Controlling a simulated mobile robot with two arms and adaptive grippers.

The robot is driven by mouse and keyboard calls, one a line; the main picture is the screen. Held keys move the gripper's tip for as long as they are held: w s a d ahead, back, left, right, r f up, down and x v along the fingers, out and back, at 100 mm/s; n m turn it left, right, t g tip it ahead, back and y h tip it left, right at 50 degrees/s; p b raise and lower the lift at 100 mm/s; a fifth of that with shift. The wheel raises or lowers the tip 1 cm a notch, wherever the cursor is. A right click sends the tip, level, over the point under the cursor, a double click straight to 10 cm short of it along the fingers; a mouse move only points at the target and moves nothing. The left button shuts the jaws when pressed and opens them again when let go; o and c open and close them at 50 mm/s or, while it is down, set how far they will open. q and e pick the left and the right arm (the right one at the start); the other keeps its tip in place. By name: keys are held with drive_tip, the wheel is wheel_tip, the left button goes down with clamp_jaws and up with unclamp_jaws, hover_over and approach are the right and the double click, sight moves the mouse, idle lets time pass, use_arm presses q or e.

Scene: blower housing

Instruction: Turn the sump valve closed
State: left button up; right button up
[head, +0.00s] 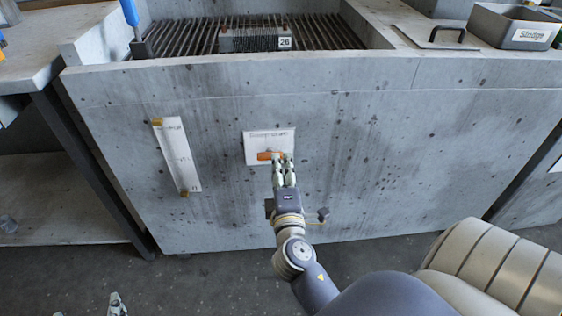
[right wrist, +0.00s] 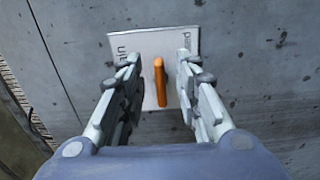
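The sump valve shows as an orange handle (head: 266,155) in front of a white label plate (head: 268,141) on the concrete wall, and it lies level in the head view. In the right wrist view the orange handle (right wrist: 160,82) is between the two fingers of my right gripper (right wrist: 157,100), with a gap on each side. My right gripper (head: 283,160) is open and its fingers partly hide the handle's right end in the head view. My left gripper (head: 117,303) shows only in small part at the bottom left edge, away from the wall.
A white gauge strip (head: 180,155) is mounted on the wall left of the valve. Above is a grate (head: 190,35) with a block marked 26 (head: 250,40). A grey bin labelled Sludge (head: 512,27) stands at top right.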

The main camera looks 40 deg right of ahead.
drive_tip(key=shift+v, duration=2.25)
